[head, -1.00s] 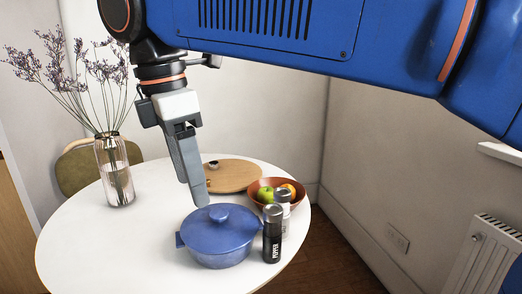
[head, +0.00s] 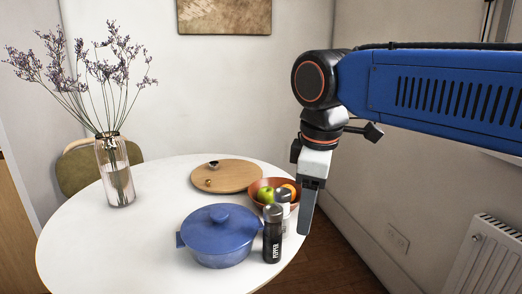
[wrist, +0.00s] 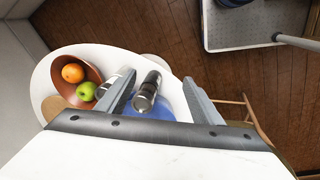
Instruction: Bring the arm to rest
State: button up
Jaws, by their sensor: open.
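My gripper (head: 307,207) points down in the head view, to the right of the table's edge and the fruit bowl. In the wrist view my gripper (wrist: 158,100) shows its two fingers spread apart with nothing held between them. The pepper mill (wrist: 147,92) shows in the gap between the fingers, but it stands on the table below and apart from them. My blue arm extends in from the right of the head view.
The white round table (head: 150,240) holds a blue lidded pot (head: 222,240), a black pepper mill (head: 272,235), a lighter shaker (head: 283,200), a fruit bowl (head: 262,200), a wooden board (head: 228,176) and a flower vase (head: 116,175). A radiator (head: 487,260) is at right.

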jog(key=s+d+f+m+t, duration=0.1)
jog(key=s+d+f+m, duration=0.3)
jog(key=d+f+m, duration=0.3)
jog(key=s+d+f+m+t, duration=0.1)
jog(key=s+d+f+m, duration=0.3)
jog(key=d+f+m, duration=0.3)
jog(key=d+f, duration=0.4)
jog(key=d, duration=0.1)
jog(key=shift+s+d+f+t, duration=0.25)
jog(key=shift+s+f+t, duration=0.15)
